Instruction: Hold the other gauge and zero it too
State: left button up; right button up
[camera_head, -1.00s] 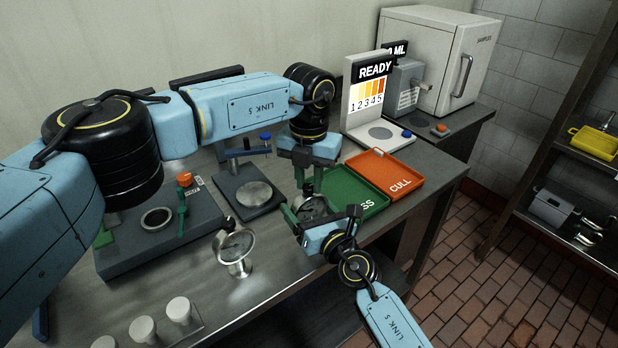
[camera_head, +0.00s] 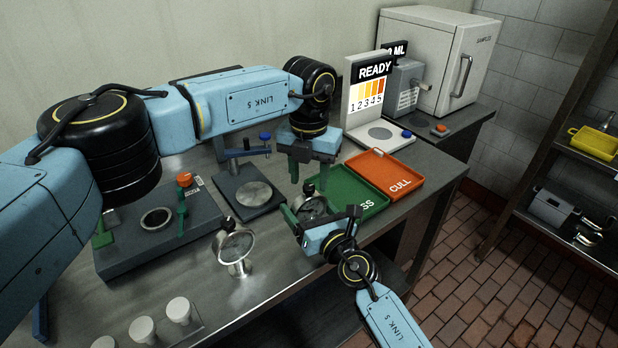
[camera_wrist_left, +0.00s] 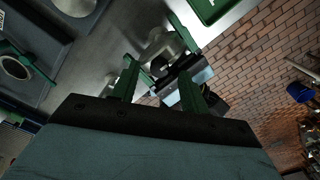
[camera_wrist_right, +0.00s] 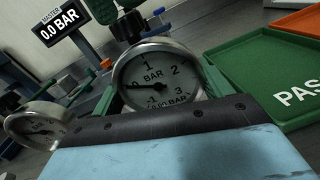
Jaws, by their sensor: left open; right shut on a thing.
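My right gripper (camera_head: 314,209) is shut on a round gauge (camera_wrist_right: 158,82) and holds it up beside the green tray. The gauge has a pale dial, and its needle points left near the 0 mark. A black knob (camera_wrist_right: 127,27) sits at its top rim. My left gripper (camera_head: 308,179) is open, fingers down, just above the held gauge. Its green fingers also show in the left wrist view (camera_wrist_left: 160,88), with the held gauge beyond them. Contact with the knob cannot be told. A second gauge (camera_head: 235,246) stands on the bench to the left.
A display (camera_wrist_right: 60,23) reads "0.0 BAR". A grey test block (camera_head: 130,250) stands at left, a stand with a round plate (camera_head: 254,194) behind. The green tray (camera_head: 350,191) and orange "CULL" tray (camera_head: 385,174) lie to the right. White cylinders (camera_head: 179,310) stand at the front.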

aim_at(309, 186)
pick_arm(q)
notch_tip(309, 186, up, 11)
dwell(0.3)
dwell(1.5)
pick_arm(e)
jog(key=o, duration=1.2)
jog(key=shift+s, duration=0.1)
